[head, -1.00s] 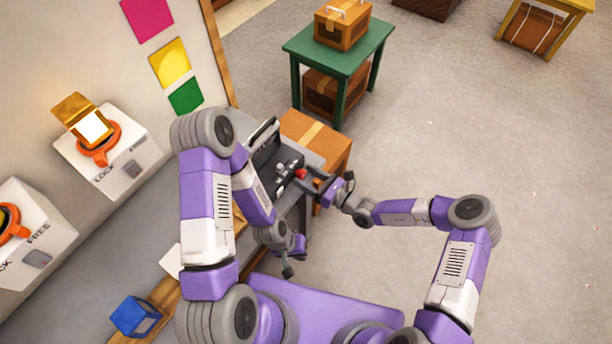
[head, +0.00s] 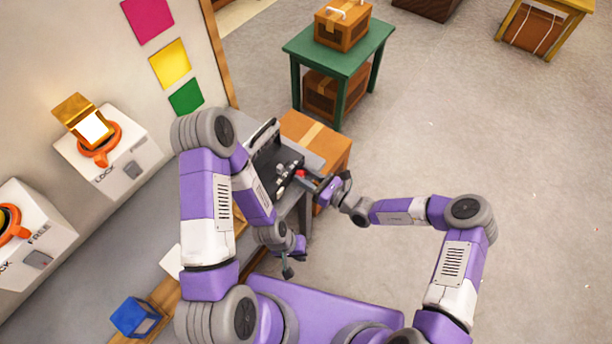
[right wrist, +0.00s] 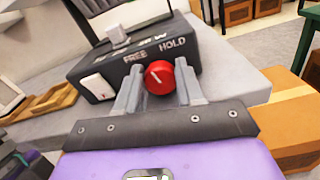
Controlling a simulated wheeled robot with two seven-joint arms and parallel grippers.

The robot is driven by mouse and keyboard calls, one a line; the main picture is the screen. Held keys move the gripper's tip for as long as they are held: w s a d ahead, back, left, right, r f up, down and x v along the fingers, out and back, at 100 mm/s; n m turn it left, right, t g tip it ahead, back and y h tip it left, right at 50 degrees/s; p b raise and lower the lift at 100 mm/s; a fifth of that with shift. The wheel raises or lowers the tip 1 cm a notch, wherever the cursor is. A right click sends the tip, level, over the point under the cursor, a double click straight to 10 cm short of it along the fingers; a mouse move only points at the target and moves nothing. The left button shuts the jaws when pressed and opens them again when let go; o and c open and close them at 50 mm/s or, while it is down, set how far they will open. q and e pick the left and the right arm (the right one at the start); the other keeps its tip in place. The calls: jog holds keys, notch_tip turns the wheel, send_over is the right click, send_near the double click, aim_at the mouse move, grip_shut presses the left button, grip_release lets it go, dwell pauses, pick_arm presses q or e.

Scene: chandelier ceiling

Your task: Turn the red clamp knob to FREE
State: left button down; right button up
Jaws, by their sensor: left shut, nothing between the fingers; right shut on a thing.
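The red clamp knob (right wrist: 160,76) is on the front of a dark box (right wrist: 120,64) printed FREE and HOLD above it. In the right wrist view, its pale line slants up and left, toward the FREE side. It also shows as a small red spot in the head view (head: 300,173). My right gripper (right wrist: 158,88) is shut on the knob, one finger on each side of it. My left gripper (head: 288,271) is shut and empty, hanging low beside the bench, away from the knob.
A white switch (right wrist: 98,87) is left of the knob on the box. A cardboard box (head: 325,140) stands just beyond the bench. A green table (head: 340,52) is farther back. White units with orange rings (head: 108,155) line the wall. Floor on the right is clear.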

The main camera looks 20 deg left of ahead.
jog(key=n+p, duration=0.2)
jog(key=n, duration=0.1)
jog(key=shift+r+p, duration=0.1)
jog(key=shift+p, duration=0.25)
jog(key=shift+s+n+p, duration=0.15)
jog(key=shift+n+p, duration=0.95)
jog(key=shift+n, duration=0.7)
jog(key=o, duration=1)
jog(key=shift+o, duration=0.2)
jog(key=v, duration=0.7)
jog(key=shift+d+p, duration=0.25)
jog(key=shift+p, duration=0.1)
jog(key=shift+s, duration=0.1)
